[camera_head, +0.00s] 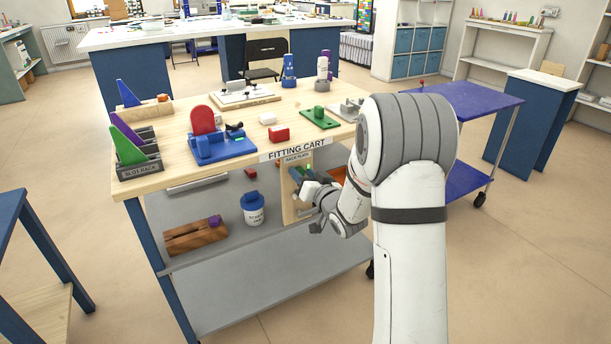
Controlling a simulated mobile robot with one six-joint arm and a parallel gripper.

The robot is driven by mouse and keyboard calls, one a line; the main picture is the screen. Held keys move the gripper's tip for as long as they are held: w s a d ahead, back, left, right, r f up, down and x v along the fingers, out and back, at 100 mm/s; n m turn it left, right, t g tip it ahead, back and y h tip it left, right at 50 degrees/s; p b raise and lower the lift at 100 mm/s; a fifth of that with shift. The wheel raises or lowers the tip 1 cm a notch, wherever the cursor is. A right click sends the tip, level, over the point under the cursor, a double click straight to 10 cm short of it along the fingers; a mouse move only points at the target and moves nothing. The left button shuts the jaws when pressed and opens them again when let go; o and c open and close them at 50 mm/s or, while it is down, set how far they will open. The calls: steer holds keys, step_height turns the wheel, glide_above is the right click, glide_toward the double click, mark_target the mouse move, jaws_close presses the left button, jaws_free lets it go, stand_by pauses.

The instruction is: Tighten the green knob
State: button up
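A small upright panel labelled "back plate" (290,207) hangs below the front edge of the fitting cart's top. A small green part (303,169) shows on its upper area, partly covered by my gripper; I cannot tell if it is a knob. Another green knob-like piece (319,112) stands on a green plate (328,123) on the cart top. My gripper (308,190) is in front of the panel, close to it. Its fingers are small and overlap the panel, so contact and opening cannot be told.
The cart's wooden top (240,171) holds a red and blue fixture (218,145), a red block (279,134) and a slot rack (139,160). A blue-lidded jar (252,211) and a wooden block (194,236) stand on the shelf below. A blue side table (476,101) stands behind my arm.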

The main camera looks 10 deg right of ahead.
steer(key=c, duration=0.8)
steer(key=shift+m, duration=0.9)
steer(key=shift+c, duration=0.2)
steer(key=o, duration=1)
steer(key=v, duration=0.8)
steer(key=shift+p, duration=0.35)
